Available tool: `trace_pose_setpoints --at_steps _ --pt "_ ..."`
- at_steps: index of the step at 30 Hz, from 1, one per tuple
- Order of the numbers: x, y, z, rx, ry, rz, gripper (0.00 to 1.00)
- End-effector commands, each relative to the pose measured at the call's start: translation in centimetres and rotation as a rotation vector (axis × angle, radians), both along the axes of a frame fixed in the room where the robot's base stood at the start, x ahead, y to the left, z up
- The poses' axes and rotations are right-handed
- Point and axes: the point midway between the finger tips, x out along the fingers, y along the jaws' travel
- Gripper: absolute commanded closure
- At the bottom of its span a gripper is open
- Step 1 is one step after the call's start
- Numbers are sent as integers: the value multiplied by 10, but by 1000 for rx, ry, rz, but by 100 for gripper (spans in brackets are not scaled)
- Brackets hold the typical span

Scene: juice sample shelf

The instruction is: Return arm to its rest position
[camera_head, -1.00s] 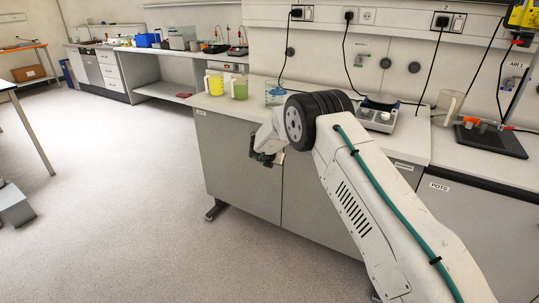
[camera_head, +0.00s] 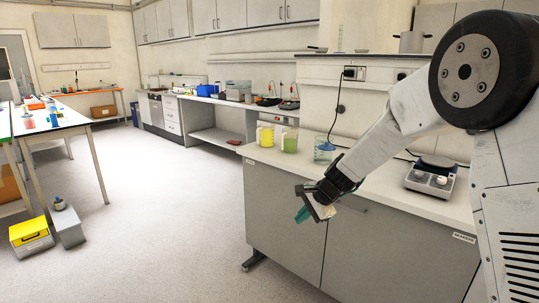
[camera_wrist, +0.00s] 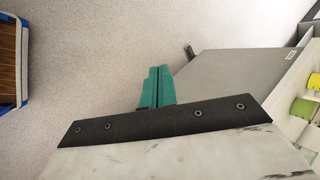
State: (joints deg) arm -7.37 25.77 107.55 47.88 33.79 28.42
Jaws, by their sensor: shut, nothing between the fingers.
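My gripper (camera_head: 303,213) is in front of the grey bench cabinet, just off the front edge of the worktop in the head view. Its teal fingers are together and empty. In the wrist view the fingers (camera_wrist: 157,85) point out over the bare floor, with the cabinet to their right. My arm comes in from the right side of the head view, with its large black joint high up, and slopes down to the left.
On the worktop (camera_head: 385,186) stand a yellow jug (camera_head: 266,135), a green jug (camera_head: 289,141), a beaker of blue liquid (camera_head: 324,151) and a hotplate stirrer (camera_head: 431,177). A yellow-topped box (camera_head: 30,236) sits on the floor at left. The middle floor is clear.

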Motion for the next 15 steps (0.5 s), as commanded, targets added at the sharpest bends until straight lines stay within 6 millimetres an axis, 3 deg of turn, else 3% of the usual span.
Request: trace_pose_setpoints --at_steps 1,6,15 --pt "-30 -7 20 -35 -7 107 100" --pt "-130 -34 61 -156 -1 456 100" --pt "-293 -101 107 -359 48 895 100"
